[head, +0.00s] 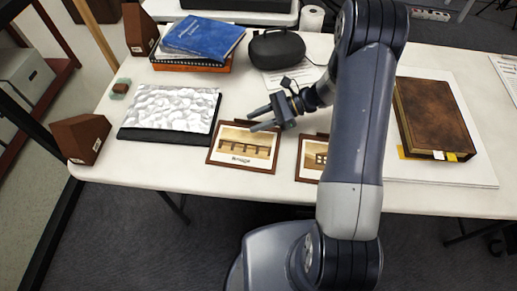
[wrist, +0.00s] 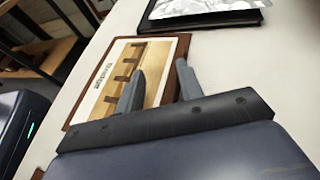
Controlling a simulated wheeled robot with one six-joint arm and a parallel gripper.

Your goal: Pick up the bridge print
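The bridge print (head: 242,148) lies flat on the white table. It is a sepia picture of a bridge with a pale caption strip and a brown border. In the wrist view the print (wrist: 112,88) runs up and left from my fingers. My gripper (head: 257,120) is open at the print's far right corner. In the wrist view my gripper (wrist: 160,84) has one finger over the print and the other beyond its brown edge. I cannot tell how high the fingers are above it.
A second brown-bordered print (head: 310,160) lies right, partly behind my arm. A silver-grey textured album (head: 174,108) lies left. A blue binder (head: 205,36), black case (head: 277,48) and brown wedge (head: 80,138) stand around. A brown book (head: 432,112) lies far right.

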